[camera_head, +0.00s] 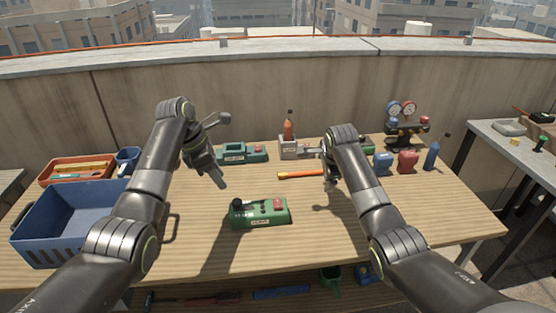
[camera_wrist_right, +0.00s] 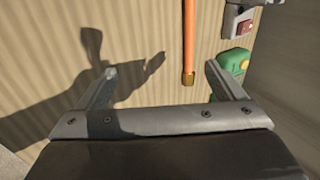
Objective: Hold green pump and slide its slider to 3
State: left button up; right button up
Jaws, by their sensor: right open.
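A green pump (camera_head: 262,212) with a dark knob, a red part on top and a label on its front lies on the near middle of the table. Its slider setting is too small to read. A teal-green unit (camera_head: 240,153) of similar shape lies farther back. My left gripper (camera_head: 222,150) is open and empty, raised above the table behind and left of the green pump. My right gripper (camera_head: 328,182) is above the table, behind and right of the pump. In the right wrist view the right gripper (camera_wrist_right: 160,70) is open with nothing between its fingers.
A blue crate (camera_head: 70,225) and an orange tray (camera_head: 75,170) stand at the left. An orange-handled tool (camera_head: 300,175) lies near my right gripper. The right front is clear.

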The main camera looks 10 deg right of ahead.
jog(key=s+a+r+g, duration=0.1)
jog(key=a+r+g, duration=0.25)
jog(key=a, duration=0.45)
jog(key=g, duration=0.2)
send_near(277, 203)
jog(key=f, duration=1.2)
jog(key=shift+w+d, duration=0.2)
jog(key=shift+d, duration=0.05)
